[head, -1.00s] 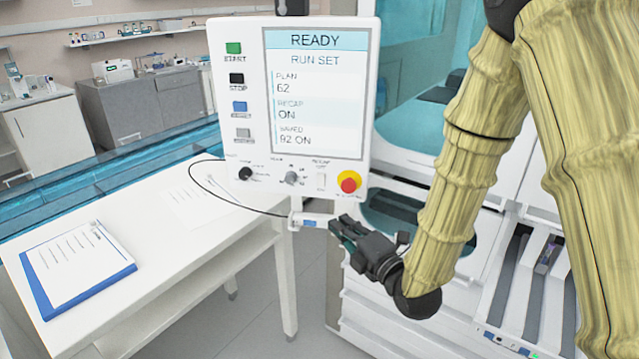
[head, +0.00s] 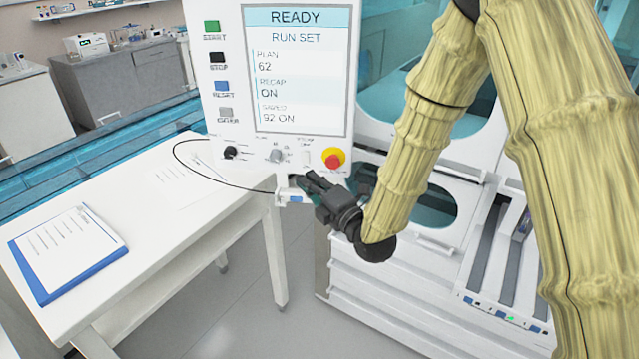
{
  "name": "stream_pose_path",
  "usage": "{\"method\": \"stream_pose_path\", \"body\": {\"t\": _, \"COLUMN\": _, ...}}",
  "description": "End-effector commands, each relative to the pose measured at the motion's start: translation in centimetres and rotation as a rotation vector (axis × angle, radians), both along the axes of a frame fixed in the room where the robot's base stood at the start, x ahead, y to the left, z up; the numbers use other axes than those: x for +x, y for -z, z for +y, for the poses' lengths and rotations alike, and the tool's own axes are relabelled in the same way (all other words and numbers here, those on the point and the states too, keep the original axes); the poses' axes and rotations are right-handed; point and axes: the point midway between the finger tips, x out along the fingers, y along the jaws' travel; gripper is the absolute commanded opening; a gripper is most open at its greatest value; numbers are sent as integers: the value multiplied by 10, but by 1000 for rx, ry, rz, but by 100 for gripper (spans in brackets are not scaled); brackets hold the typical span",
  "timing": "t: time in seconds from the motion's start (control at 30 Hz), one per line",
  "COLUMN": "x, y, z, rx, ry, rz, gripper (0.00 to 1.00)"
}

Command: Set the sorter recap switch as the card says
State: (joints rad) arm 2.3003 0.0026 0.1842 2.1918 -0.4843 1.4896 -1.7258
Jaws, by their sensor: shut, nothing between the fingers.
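The sorter's control panel (head: 228,125) stands upright at upper middle. Its screen (head: 297,70) reads READY, RUN SET, PLAN 62, RECAP ON, SAVED 92 ON. The small white recap switch (head: 306,157) sits in the bottom row, between a grey knob (head: 276,155) and the red stop button (head: 333,158); its position is too small to tell. My gripper (head: 303,181) is shut and empty, just below the panel's lower edge, under the switch and the red button. I cannot tell whether it touches anything.
A white table (head: 180,245) stands at left with a loose paper sheet (head: 185,180) near its back. A black cable (head: 190,172) loops from the panel over the table. The white machine (head: 400,290) with tube lanes (head: 490,250) fills the right.

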Motion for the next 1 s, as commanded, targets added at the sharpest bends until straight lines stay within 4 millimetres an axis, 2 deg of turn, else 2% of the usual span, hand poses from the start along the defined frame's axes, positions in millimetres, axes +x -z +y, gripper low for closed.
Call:
{"method": "stream_pose_path", "body": {"t": 0.2, "x": 30, "y": -7, "z": 21, "rx": 1, "ry": 0, "rz": 1, "gripper": 0}}
{"method": "stream_pose_path", "body": {"t": 0.5, "x": 61, "y": -9, "z": 13, "rx": 0, "ry": 1, "rz": 0, "gripper": 0}}
{"method": "stream_pose_path", "body": {"t": 0.7, "x": 68, "y": -8, "z": 12, "rx": -1, "ry": 0, "rz": 1, "gripper": 0}}
{"method": "stream_pose_path", "body": {"t": 1.0, "x": 68, "y": -8, "z": 12, "rx": -1, "ry": 0, "rz": 1, "gripper": 0}}
